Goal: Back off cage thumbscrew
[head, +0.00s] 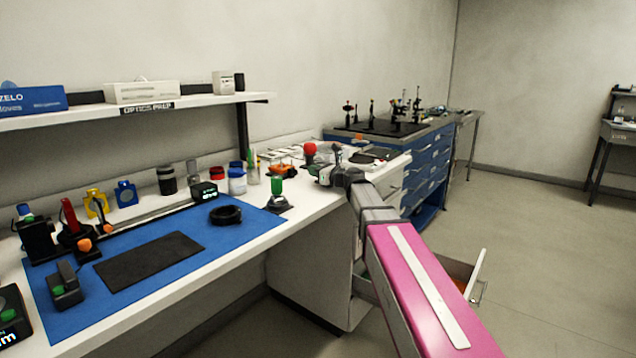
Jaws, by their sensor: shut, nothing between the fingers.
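I cannot single out the cage thumbscrew for certain. Small mounts stand at the left of the blue mat: a dark one with a red post (70,215) and an orange knob (84,245), a yellow plate mount (96,203) and a blue plate mount (126,194). My gripper (318,172) is shut and empty, over the far right end of the white bench. It is well away from these mounts. A red knob (310,149) and an orange item (284,168) show close to it; I cannot tell whether it touches either. The fingertips are small and partly hidden.
Jars line the back, below a shelf (190,103). A drawer (470,277) stands open beside my arm. The floor at right is clear.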

